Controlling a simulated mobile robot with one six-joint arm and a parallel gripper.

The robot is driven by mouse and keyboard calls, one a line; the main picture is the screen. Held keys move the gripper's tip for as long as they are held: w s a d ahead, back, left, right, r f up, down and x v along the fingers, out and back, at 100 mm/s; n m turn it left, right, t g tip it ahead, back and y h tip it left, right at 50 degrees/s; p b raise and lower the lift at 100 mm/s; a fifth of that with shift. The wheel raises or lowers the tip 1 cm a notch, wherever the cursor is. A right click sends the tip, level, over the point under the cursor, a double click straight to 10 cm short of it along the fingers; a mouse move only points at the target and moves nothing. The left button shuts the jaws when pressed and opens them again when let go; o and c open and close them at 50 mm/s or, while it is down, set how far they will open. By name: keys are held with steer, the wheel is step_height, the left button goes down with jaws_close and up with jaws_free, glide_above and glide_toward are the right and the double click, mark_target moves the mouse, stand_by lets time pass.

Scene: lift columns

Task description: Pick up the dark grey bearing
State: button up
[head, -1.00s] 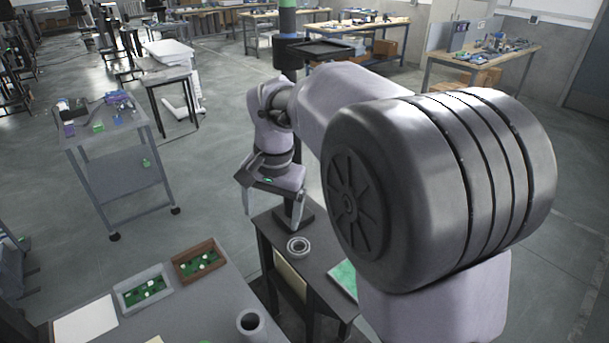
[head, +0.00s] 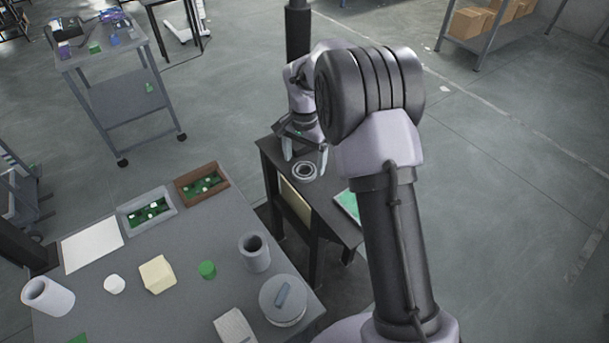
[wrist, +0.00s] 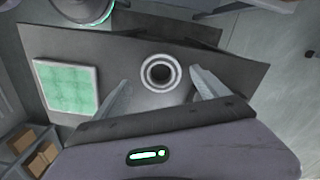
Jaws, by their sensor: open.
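The bearing (head: 304,172) is a grey ring with a dark centre hole, lying flat on the small dark table (head: 276,154). It also shows in the wrist view (wrist: 160,73), ahead of and between the two fingers. My gripper (head: 306,164) is open and empty, with its fingers above the small table on either side of the bearing. In the wrist view my gripper (wrist: 152,94) has a wide gap between its fingertips. The bearing is apart from both fingers. How high the fingertips are above the table is hard to tell.
A green-topped square (wrist: 67,87) lies on the same small table, beside the bearing. A larger grey workbench (head: 187,300) at the front left holds trays, a grey cylinder (head: 255,252) and a round lidded container (head: 283,300). A grey cart (head: 122,90) stands at the back left.

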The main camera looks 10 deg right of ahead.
mark_target(304, 173)
step_height(304, 173, down, 4)
steer(key=shift+w+r+b, duration=0.15)
steer(key=shift+r+b, duration=0.05)
steer(key=shift+b, duration=0.3)
steer(key=shift+r, duration=0.2)
steer(key=c, duration=1.8)
step_height(304, 173, up, 4)
steer(key=shift+r+p, duration=0.1)
steer(key=shift+p, duration=1.15)
steer(key=s, duration=0.5)
steer(key=s+a+r+p, duration=0.1)
steer(key=s, duration=0.4)
steer(key=s+a+r+p, duration=0.1)
steer(key=s, duration=0.5)
